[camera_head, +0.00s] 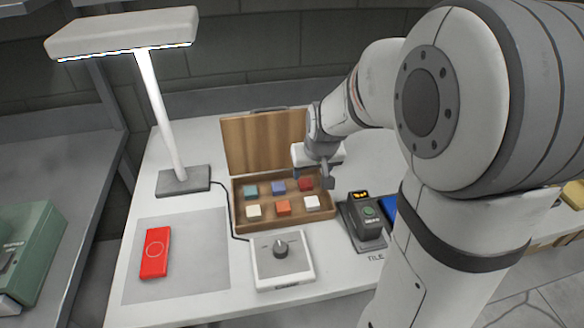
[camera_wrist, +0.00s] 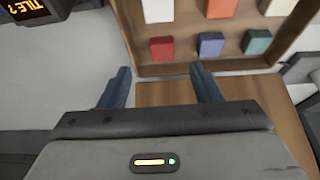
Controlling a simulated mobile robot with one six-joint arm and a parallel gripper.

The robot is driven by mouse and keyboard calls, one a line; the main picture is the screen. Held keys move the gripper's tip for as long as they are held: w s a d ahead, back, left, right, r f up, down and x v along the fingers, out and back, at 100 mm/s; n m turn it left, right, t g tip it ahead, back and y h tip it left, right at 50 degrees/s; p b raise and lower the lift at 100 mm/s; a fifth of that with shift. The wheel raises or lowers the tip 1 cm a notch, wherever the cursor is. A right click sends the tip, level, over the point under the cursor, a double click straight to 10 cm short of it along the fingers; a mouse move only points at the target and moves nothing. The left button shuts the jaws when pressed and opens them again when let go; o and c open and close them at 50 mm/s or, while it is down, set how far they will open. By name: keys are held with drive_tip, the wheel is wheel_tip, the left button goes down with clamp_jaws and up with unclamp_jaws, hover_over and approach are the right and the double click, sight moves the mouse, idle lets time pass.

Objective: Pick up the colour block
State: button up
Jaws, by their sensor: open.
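Small colour blocks sit in two rows in an open wooden case (camera_head: 240,222). The back row has a teal block (camera_head: 250,192), a blue block (camera_head: 278,187) and a red block (camera_head: 306,183). The front row has a cream block (camera_head: 254,211), an orange block (camera_head: 283,208) and a white block (camera_head: 312,203). My gripper (camera_head: 326,182) is open above the case's back right part, near the red block. In the wrist view, my open fingers (camera_wrist: 160,70) have nothing between them; the red block (camera_wrist: 161,48) and blue block (camera_wrist: 210,44) lie just beyond the tips.
The raised lid (camera_head: 258,142) stands behind the blocks. A lamp (camera_head: 160,110) rises at left. A red flat device (camera_head: 155,252) lies on a grey mat (camera_head: 190,270). A knob box (camera_head: 282,260) is in front of the case. A dark display unit (camera_head: 364,220) stands right.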

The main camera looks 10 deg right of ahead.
sight(306, 184)
drive_tip(key=shift+a+x, duration=0.2)
drive_tip(key=shift+x, duration=3.7)
drive_tip(key=shift+w, duration=0.15)
drive_tip(key=shift+c, duration=0.5)
drive_tip(key=c, duration=1)
drive_tip(key=shift+r, duration=0.1)
